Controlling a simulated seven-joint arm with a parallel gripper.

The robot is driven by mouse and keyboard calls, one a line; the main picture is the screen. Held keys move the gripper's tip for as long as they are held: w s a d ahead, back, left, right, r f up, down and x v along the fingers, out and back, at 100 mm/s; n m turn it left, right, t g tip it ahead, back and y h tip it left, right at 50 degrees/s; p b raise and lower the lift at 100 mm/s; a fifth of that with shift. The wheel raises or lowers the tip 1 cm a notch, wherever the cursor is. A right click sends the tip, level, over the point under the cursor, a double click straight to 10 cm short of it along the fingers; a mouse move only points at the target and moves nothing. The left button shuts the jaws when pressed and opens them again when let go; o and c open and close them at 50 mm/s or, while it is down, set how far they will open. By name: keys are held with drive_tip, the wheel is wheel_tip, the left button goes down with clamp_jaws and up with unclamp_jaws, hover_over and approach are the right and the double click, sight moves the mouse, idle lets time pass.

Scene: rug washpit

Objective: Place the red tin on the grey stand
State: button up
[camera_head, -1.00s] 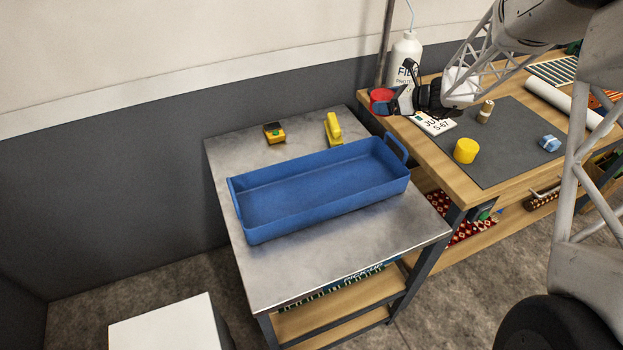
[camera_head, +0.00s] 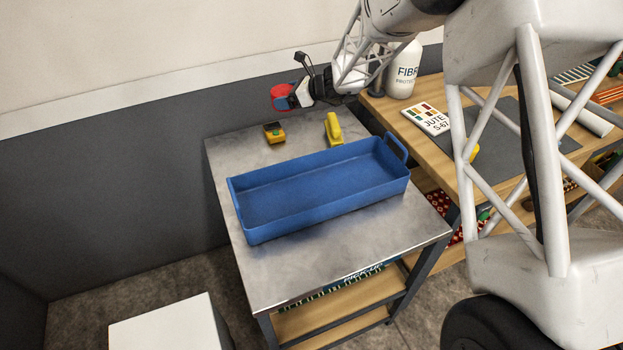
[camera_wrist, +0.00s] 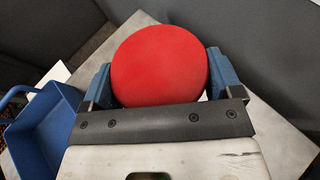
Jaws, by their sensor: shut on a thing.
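My gripper (camera_head: 292,97) is shut on the red tin (camera_head: 282,92). In the wrist view the round red tin (camera_wrist: 160,62) sits between the two blue finger pads. The tin is in the air, above the back of the grey metal-topped stand (camera_head: 310,260) in the head view. The stand's grey top also shows beneath the tin in the wrist view (camera_wrist: 265,125). No contact between the tin and the stand shows.
A blue tray (camera_head: 320,198) fills the stand's middle; a yellow-and-black device (camera_head: 274,132) and a yellow tool (camera_head: 333,129) lie behind it. A wooden bench (camera_head: 440,160) with a white bottle (camera_head: 403,70) is at right. A white box (camera_head: 165,325) stands lower left.

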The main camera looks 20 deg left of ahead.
drive_tip(key=s+a+n+g, duration=0.1)
drive_tip(key=s+a, duration=0.3)
drive_tip(key=a, duration=0.3)
drive_tip(key=s+a+g, duration=0.1)
drive_tip(key=s+a, duration=0.3)
drive_tip(key=a, duration=0.2)
hover_over(244, 149)
wheel_tip(244, 149, down, 4)
drive_tip(key=f, duration=0.1)
drive_tip(key=shift+f, duration=0.1)
drive_tip(key=shift+w+f, duration=0.1)
drive_tip(key=shift+f, duration=2.95)
drive_tip(key=shift+f, duration=1.9)
drive_tip(key=shift+f, duration=0.15)
